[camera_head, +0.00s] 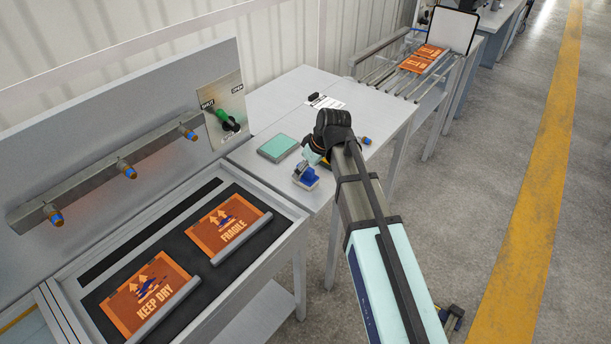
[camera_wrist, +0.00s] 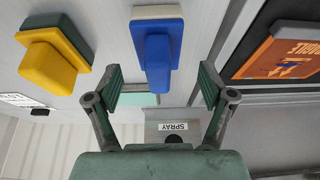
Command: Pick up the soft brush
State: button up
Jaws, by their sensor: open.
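Two block-like hand tools stand on the light worktable. One has a blue handle (camera_wrist: 158,55) on a pale cream base, and it also shows in the head view as a blue block (camera_head: 306,178). The other has a yellow handle (camera_wrist: 48,66) on a dark green base. The pale base looks the more like soft bristles, but no label confirms which is the soft brush. My gripper (camera_wrist: 160,88) is open, with the blue handle lined up between its fingertips. I see no contact with it. In the head view my arm hides most of the gripper and the yellow tool.
A mint-green pad (camera_head: 278,148) lies on the worktable (camera_head: 290,95), near a paper sheet (camera_head: 325,102) and a small black item (camera_head: 313,96). To the left, orange stencil plates (camera_head: 225,223) lie in a dark tray below spray nozzles (camera_head: 125,169). A SPRAY/OPEN valve panel (camera_head: 222,108) stands behind.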

jog(key=shift+p+x, duration=0.45)
jog(key=shift+x, duration=1.45)
jog(key=shift+w, duration=0.15)
jog(key=shift+r, duration=0.1)
jog(key=c, duration=1.3)
jog(key=shift+r, duration=0.1)
notch_tip(320, 180, up, 20)
jog(key=b, duration=0.3)
jog(key=shift+b, duration=0.3)
